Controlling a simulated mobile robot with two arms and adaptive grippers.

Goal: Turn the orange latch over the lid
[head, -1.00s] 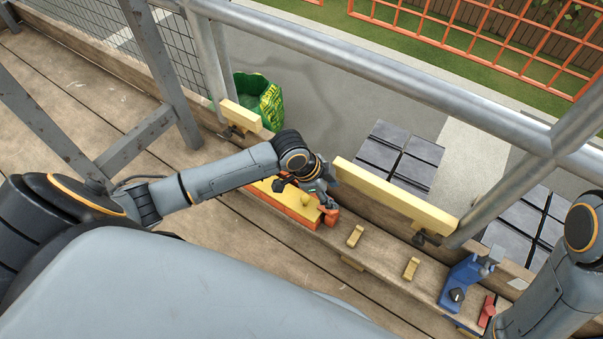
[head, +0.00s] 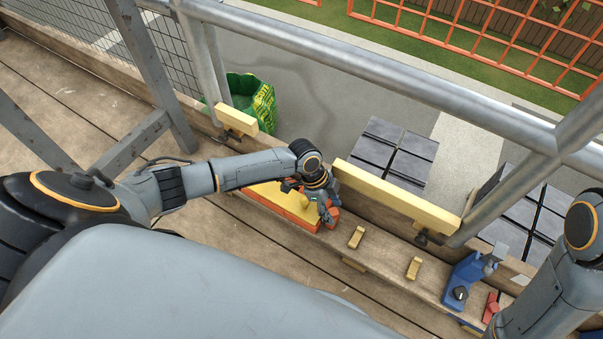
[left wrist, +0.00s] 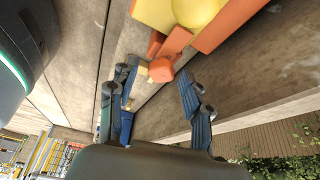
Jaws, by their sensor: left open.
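The orange box (head: 300,216) with a yellow lid (head: 262,192) sits on the plank ledge by the railing. In the left wrist view the lid (left wrist: 150,14) has a rounded yellow knob (left wrist: 195,8). The orange latch (left wrist: 161,69) sticks out from the box's end, with a round tip, and does not appear to lie across the lid. My left gripper (left wrist: 158,76) is open, with its fingers on either side of the latch; I cannot tell whether they touch it. In the head view my left gripper (head: 326,205) partly hides the latch. My right gripper is out of view.
Two small yellow blocks (head: 356,237) (head: 414,268), a blue tool (head: 463,277) and a red item (head: 491,307) lie along the ledge to the right. A yellow-topped board (head: 395,198) and metal railing (head: 400,85) stand behind. A green bag (head: 252,98) is below, beyond the edge.

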